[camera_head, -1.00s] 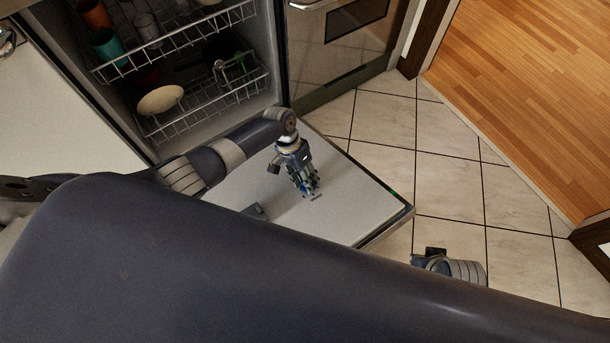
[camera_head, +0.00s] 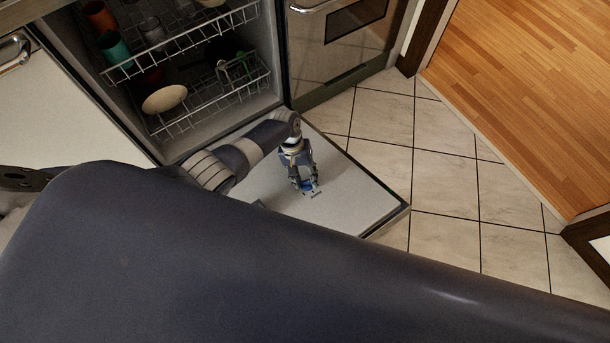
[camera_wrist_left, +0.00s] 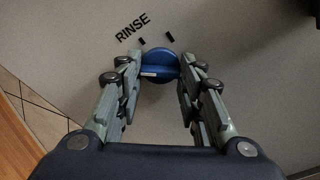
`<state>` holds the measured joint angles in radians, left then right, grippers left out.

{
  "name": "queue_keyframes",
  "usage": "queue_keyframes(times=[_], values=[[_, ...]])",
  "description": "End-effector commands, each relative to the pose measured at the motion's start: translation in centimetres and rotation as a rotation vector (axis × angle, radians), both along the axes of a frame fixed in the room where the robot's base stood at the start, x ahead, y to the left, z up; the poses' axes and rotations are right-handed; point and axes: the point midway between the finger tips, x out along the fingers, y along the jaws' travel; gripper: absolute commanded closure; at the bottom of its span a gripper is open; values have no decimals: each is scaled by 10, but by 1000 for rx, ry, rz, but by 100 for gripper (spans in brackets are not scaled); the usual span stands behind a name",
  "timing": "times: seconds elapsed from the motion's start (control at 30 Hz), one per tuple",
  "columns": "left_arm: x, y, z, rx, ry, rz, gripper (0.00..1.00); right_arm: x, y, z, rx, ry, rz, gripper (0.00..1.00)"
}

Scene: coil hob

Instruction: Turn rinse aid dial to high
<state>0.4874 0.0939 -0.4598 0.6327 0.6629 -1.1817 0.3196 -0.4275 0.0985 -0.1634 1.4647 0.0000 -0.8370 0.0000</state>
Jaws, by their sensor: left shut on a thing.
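The blue rinse aid dial (camera_wrist_left: 160,67) sits on the inner face of the lowered dishwasher door (camera_head: 345,205). It has a pale bar across it, lying about level in the left wrist view. The word RINSE (camera_wrist_left: 132,28) and two short dark marks (camera_wrist_left: 155,39) are printed just beyond it. My left gripper (camera_wrist_left: 159,72) has a finger on each side of the dial and is shut on it. In the head view, the left gripper (camera_head: 304,189) points down at the door, with a bit of the blue dial (camera_head: 308,186) showing between the fingers. My right gripper is not in view.
The open dishwasher holds an upper rack (camera_head: 180,40) with cups and a lower rack (camera_head: 215,100) with a pale oval dish (camera_head: 164,98). An oven front (camera_head: 345,45) stands to the right of it. The tiled floor (camera_head: 450,190) right of the door is clear.

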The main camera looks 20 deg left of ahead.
Motion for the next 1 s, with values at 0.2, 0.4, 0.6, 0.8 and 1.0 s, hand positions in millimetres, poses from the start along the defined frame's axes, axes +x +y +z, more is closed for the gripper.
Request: queue_keyframes(times=[0.2, 0.4, 0.6, 0.8, 1.0], values=[[4, 0, 2, 4, -4, 19, 89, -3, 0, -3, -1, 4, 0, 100], [4, 0, 2, 4, -3, 20, 89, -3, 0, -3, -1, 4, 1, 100], [4, 0, 2, 4, -2, 20, 45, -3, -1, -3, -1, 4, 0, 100], [2, 0, 1, 4, 0, 18, 45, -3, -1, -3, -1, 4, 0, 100], [2, 1, 2, 4, 2, 18, 45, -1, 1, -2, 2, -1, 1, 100]])
